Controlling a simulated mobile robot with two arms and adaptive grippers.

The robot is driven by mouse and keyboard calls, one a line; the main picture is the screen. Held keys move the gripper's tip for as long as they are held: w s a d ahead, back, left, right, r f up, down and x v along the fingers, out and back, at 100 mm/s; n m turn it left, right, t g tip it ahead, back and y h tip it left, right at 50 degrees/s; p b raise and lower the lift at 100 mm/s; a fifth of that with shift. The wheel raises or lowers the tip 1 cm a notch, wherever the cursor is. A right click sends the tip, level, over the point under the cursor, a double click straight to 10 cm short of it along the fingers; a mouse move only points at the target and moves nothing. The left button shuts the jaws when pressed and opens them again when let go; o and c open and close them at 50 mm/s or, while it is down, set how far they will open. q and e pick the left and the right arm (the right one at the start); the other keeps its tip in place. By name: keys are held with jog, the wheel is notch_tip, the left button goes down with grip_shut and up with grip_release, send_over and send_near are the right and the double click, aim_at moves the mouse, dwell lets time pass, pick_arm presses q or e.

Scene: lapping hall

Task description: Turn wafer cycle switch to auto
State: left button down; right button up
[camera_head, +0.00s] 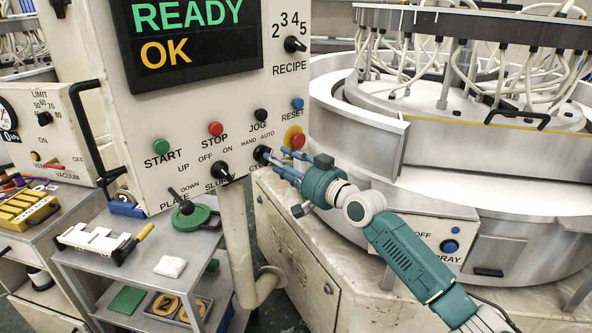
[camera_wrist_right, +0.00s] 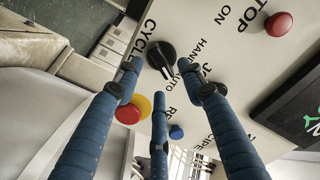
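The cycle switch is a black knob (camera_head: 262,155) low on the right of the control panel; in the wrist view the knob (camera_wrist_right: 159,58) shows large under the CYCLE label. Its HAND and AUTO labels are printed beside it. In the wrist view a small pale mark on the knob seems to face the AUTO side, but its exact setting is hard to tell. My right gripper (camera_head: 277,166) has its blue fingers spread in front of the knob; the fingers (camera_wrist_right: 158,82) stand apart on its sides, with no clear contact. My left gripper is out of view.
A red button on a yellow collar (camera_head: 297,140) and a blue RESET button (camera_head: 297,103) sit close to the gripper. The black slurry knob (camera_head: 222,169) is to the left. The round lapping machine (camera_head: 440,200) stands at the right, and a grey cart (camera_head: 130,262) at lower left.

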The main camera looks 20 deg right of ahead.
jog(key=v, duration=0.8)
jog(key=shift+s, duration=0.2)
jog(key=shift+d, duration=0.15)
jog(key=s+d+f+g+h, duration=0.2)
jog(key=f, duration=1.1)
jog(key=s+d+f+m+g+h, duration=0.1)
jog(key=s+d+f+h, duration=0.15)
jog(key=f, duration=0.95)
jog(key=s+d+f+g+h, duration=0.1)
jog(key=s+d+f+g, duration=0.15)
jog(key=f, duration=1.05)
jog(key=s+a+f+n+g, duration=0.1)
jog(key=s+f+g, duration=0.1)
jog(key=s+f, duration=0.7)
jog(key=s+f+g, duration=0.2)
jog(key=s+f, duration=0.4)
jog(key=f, duration=0.5)
jog(key=s+a+f+n+g, duration=0.1)
jog(key=s+f, duration=0.4)
jog(key=s, duration=0.7)
jog(key=s+a+f+n+g, duration=0.2)
jog(key=s+a+f, duration=0.4)
jog(key=s, duration=0.7)
jog(key=s+a+f+n+g, duration=0.1)
jog(key=s+a+f+g, duration=0.2)
jog(key=s, duration=0.9)
notch_tip(320, 180, down, 3)
jog(key=shift+s+a+r+n+h, duration=0.2)
jog(key=shift+s+n+h, duration=0.1)
jog(key=shift+h, duration=0.15)
